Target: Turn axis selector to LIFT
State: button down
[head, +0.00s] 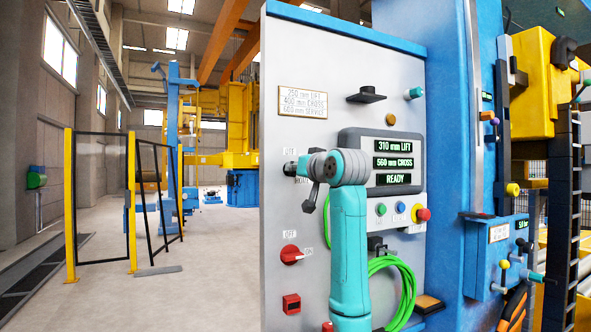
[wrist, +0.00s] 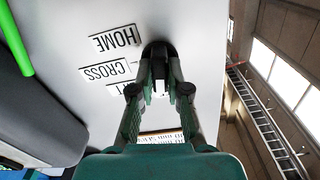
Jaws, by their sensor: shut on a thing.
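The axis selector is a black knob (wrist: 156,50) on the light grey panel, seen in the wrist view between my fingertips. My gripper (wrist: 158,82) is shut on it. Beside the knob are the plates HOME (wrist: 115,39) and CROSS (wrist: 105,73), and a third, partly hidden plate (wrist: 121,89) of which only the end letters show. Which plate the knob points to cannot be told. In the head view the selector (head: 289,168) shows at the panel's left edge, with my gripper (head: 303,167) against it and largely hidden by my wrist.
The display (head: 394,162) reads 310 mm LIFT, 560 mm CROSS, READY. Below are buttons and a red emergency stop (head: 423,214). A red rotary switch (head: 291,254) sits under the selector. A green cable (head: 405,285) hangs behind my arm.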

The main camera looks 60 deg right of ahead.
jog(key=m, duration=0.6)
jog(key=shift+d+f+m, duration=0.1)
jog(key=shift+m, duration=0.2)
dwell(0.4)
jog(key=c, duration=1.2)
grip_release()
jog(key=shift+o, duration=0.3)
jog(key=shift+s, duration=0.1)
jog(key=v, duration=1.2)
jog(key=shift+f, duration=0.1)
